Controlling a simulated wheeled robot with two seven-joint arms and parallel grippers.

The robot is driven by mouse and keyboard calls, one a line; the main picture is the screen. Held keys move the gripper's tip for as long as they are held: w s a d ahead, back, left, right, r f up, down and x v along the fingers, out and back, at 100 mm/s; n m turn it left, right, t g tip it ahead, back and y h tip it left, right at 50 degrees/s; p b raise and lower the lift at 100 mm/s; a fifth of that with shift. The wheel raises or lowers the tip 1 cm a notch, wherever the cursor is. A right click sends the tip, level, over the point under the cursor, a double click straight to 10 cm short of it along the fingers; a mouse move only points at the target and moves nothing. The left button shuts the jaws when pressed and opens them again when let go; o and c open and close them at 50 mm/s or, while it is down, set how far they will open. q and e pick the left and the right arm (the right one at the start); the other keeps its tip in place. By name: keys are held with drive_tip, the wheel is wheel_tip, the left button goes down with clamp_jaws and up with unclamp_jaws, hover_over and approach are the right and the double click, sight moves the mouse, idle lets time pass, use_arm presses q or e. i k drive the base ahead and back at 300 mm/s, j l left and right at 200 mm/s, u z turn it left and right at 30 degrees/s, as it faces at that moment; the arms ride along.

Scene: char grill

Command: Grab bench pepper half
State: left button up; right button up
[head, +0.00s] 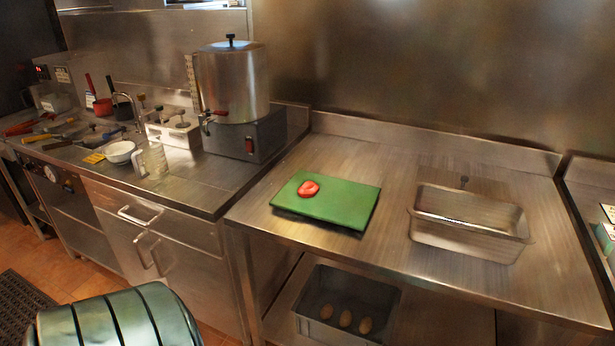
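A red pepper half (308,188) lies on a green cutting board (340,203), near the board's upper left part. The board rests on the steel bench (400,165), near its left end. Neither of my grippers shows in the head view.
A steel pan (468,238) stands on the bench to the right of the board. A grey bin (312,322) with several brown oval things is on the shelf below. A large metal urn (232,85) stands on the counter to the left. A dark green ribbed object (118,318) is at the lower left.

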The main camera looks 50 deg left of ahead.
sight(309, 188)
drive_tip(key=u, duration=1.05)
drive_tip(key=i+l+u, duration=0.2)
drive_tip(key=u, duration=0.2)
drive_tip(key=i+l+u, duration=0.15)
drive_tip(key=u, duration=0.2)
drive_tip(key=i+l+u, duration=0.1)
drive_tip(key=l+u, duration=0.3)
drive_tip(key=i+l+u, duration=0.1)
drive_tip(key=l, duration=0.25)
drive_tip(key=i+l, duration=0.1)
drive_tip(key=l, duration=0.3)
drive_tip(key=l+u, duration=0.15)
drive_tip(key=l, duration=0.2)
drive_tip(key=i, duration=0.05)
